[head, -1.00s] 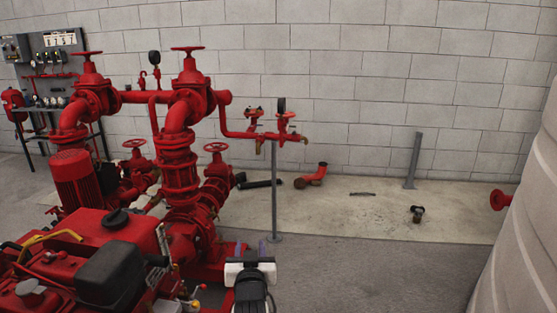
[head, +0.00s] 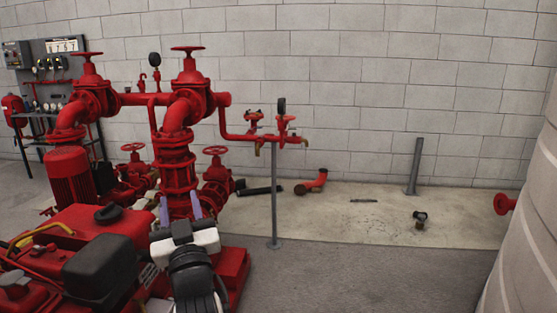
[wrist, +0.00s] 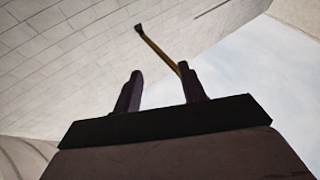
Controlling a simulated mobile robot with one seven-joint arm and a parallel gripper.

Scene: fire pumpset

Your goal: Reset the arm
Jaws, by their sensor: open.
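My gripper (head: 181,208) shows at the lower middle of the head view, in front of the red pump pipework (head: 176,165). Its two purplish fingers point up and stand apart with nothing between them. The white gripper body and black wrist sit below them. In the wrist view, my gripper (wrist: 160,72) is open and empty, pointing toward the upper wall and a pale overhead area. My arm covers part of the red pump base.
A red engine (head: 75,245) stands at the lower left. A control panel (head: 54,65) is at the far left. A pale ribbed tank (head: 520,250) is at the right. Loose pipe pieces (head: 313,181) lie by the wall (head: 370,90).

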